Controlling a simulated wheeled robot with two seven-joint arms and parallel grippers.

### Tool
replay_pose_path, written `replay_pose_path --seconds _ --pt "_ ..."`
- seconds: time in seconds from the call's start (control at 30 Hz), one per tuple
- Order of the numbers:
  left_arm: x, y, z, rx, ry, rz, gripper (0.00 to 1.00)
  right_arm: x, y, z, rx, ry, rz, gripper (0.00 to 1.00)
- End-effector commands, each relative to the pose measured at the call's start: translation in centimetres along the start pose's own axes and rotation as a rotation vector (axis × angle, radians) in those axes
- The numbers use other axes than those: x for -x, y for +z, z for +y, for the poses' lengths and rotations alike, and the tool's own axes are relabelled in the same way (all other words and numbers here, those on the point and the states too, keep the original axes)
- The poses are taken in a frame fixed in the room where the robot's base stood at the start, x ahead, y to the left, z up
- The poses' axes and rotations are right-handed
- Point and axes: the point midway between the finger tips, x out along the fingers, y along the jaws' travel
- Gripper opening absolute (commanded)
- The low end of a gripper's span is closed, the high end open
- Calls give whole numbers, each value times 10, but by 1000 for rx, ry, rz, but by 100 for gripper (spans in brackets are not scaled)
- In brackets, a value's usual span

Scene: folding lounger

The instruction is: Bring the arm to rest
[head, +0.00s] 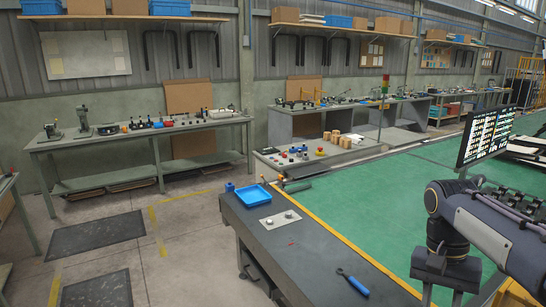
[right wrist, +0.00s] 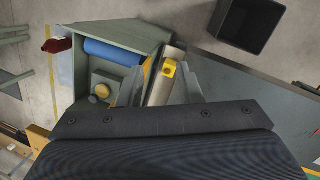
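My right arm (head: 480,220) comes in from the right edge of the head view, bent, over the right part of the green surface. In the right wrist view, the dark housing of my right gripper fills the bottom. Two grey finger-like tips of the right gripper (right wrist: 160,88) stand apart above the housing. A pale bar with a yellow block (right wrist: 168,68) shows between them; I cannot tell its distance, and no grip on it is visible. My left arm and gripper are not in view. No lounger can be made out.
A dark bench (head: 290,250) with a blue tray (head: 250,195) and a blue-handled tool (head: 352,282) borders the green surface (head: 400,200). A screen (head: 486,137) stands near my arm. The wrist view shows a grey-green fixture with a blue roller (right wrist: 112,52) and a black bin (right wrist: 252,22).

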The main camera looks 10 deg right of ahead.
Motion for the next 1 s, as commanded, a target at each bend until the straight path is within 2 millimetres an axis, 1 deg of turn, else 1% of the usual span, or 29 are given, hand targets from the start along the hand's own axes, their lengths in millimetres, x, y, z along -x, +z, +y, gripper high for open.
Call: replay_pose_path --seconds 0.03,0.17,0.27,0.3,0.4,0.5,0.6,0.67,1.0 --pt "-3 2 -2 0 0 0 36 -9 10 1 47 -53 8 32" --pt "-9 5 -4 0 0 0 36 -33 41 -6 207 -218 60 32" --pt "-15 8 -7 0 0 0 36 -56 78 -16 358 -374 144 32" --pt "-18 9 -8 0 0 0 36 -67 94 -21 417 -432 189 32" --pt "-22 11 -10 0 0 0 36 -90 128 -33 534 -542 305 32" --pt "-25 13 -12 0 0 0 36 -110 152 -42 610 -606 405 32" --pt "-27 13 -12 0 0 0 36 -124 165 -47 652 -636 471 32" --pt "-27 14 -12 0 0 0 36 -128 169 -49 665 -645 493 32" --pt "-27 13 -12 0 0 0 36 -130 171 -50 673 -649 508 32"
